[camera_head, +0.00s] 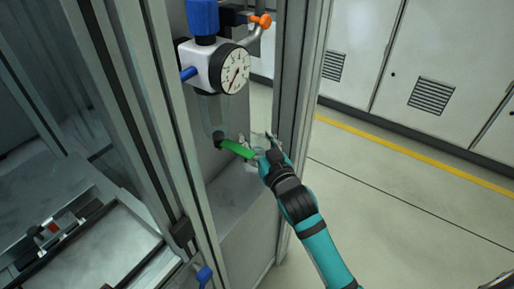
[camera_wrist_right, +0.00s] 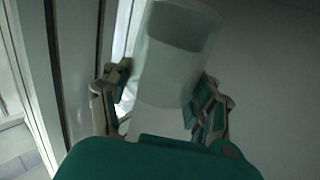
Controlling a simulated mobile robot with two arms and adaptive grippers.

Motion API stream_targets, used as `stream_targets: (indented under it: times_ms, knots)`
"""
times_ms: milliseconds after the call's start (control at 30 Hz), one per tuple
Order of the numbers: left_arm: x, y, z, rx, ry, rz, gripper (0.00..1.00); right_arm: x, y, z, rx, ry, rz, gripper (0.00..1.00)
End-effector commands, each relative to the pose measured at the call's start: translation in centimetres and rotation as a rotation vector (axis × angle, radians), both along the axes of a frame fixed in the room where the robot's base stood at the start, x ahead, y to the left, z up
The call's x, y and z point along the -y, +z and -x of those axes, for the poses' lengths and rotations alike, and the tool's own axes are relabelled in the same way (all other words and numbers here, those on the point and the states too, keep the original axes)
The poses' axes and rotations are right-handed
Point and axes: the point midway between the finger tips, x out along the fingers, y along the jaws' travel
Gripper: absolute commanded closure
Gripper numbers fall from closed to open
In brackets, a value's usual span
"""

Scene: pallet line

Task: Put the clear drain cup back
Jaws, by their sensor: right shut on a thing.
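The clear drain cup (camera_wrist_right: 172,75) is a see-through cylinder between the two fingers of my right gripper (camera_wrist_right: 160,98) in the right wrist view, with a darker grey band near its far end. In the head view the cup is small and hard to make out at my right gripper (camera_head: 262,152). This gripper is shut on it, just right of a green lever-like piece (camera_head: 237,149) below the regulator's bowl (camera_head: 210,112). I cannot tell whether gripper or cup touches the green piece. My left gripper is not in view.
The regulator with its round gauge (camera_head: 235,68) and blue knob (camera_head: 202,18) hangs above. Metal frame posts (camera_head: 160,95) stand close on the left. A grey ledge (camera_head: 235,195) lies below. Open floor (camera_head: 400,190) and white cabinets (camera_head: 430,60) are to the right.

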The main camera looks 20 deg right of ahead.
Motion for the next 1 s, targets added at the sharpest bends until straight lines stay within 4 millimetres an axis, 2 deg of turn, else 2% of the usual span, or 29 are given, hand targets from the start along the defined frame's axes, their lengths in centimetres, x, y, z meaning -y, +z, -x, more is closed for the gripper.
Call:
stream_targets:
  times_ms: [167,300,400,800,833,1000]
  knots:
    - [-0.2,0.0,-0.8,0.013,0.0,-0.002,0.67,0.1,-0.5,-1.2,-0.001,0.0,0.0,0.73]
    - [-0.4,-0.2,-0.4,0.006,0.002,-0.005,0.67,0.1,-2.6,-1.1,-0.005,-0.001,-0.001,0.73]
    - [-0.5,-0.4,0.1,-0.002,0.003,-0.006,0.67,0.1,-3.5,-1.1,-0.002,-0.001,0.0,0.73]
    - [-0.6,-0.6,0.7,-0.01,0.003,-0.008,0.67,0.1,-4.0,-1.1,0.0,0.0,0.0,0.73]
    - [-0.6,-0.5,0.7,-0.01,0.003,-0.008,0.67,0.1,-4.0,-1.1,0.0,0.0,0.0,0.39]
    - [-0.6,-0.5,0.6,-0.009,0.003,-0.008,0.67,0.1,-3.9,-1.1,0.0,0.0,0.0,0.18]
